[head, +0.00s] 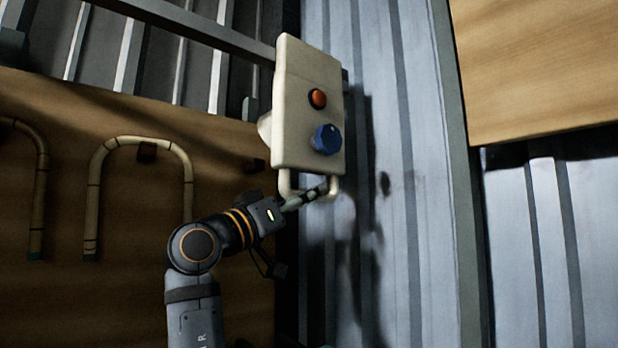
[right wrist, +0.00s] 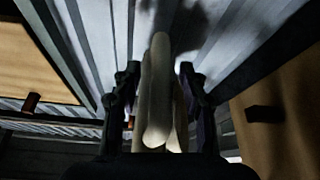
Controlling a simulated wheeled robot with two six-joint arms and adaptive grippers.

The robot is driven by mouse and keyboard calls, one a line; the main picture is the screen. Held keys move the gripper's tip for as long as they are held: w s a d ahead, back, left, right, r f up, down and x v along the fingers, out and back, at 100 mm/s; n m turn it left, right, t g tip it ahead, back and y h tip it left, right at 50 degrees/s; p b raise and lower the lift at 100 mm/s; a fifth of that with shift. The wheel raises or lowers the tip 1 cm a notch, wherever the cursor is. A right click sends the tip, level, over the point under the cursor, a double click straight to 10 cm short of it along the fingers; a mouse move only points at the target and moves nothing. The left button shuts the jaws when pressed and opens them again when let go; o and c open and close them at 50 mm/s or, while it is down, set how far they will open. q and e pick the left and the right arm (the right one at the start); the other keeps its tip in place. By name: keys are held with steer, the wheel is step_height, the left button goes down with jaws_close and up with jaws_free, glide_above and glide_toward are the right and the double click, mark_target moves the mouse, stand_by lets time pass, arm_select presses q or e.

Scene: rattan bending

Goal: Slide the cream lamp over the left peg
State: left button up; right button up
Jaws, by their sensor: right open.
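A cream box-like body (head: 308,110), taken as the cream lamp, has an orange button, a blue knob and a loop handle at its bottom. It is upright in front of the ribbed metal wall. My right gripper (head: 312,194) is at the handle. In the right wrist view the cream handle (right wrist: 157,95) stands between the spread fingers of my right gripper (right wrist: 157,88), with gaps showing at the sides. A dark peg (head: 147,152) sits on the wooden board inside a rattan loop. I cannot tell whether it is the left peg. My left gripper is out of view.
Bent rattan loops (head: 94,190) hang on the wooden board (head: 130,285) at left. A metal rail (head: 185,22) runs behind the cream body. A pale wooden panel (head: 540,65) is at upper right. The right wrist view shows a reddish peg (right wrist: 31,103) and a dark block (right wrist: 265,114).

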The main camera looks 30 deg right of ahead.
steer(key=shift+w+d+r, duration=0.1)
steer(key=shift+w+d, duration=0.05)
steer(key=shift+d, duration=0.55)
steer(key=shift+a+r, duration=0.1)
steer(key=shift+a, duration=0.2)
steer(key=shift+c, duration=0.4)
steer(key=shift+d, duration=0.15)
jaws_close()
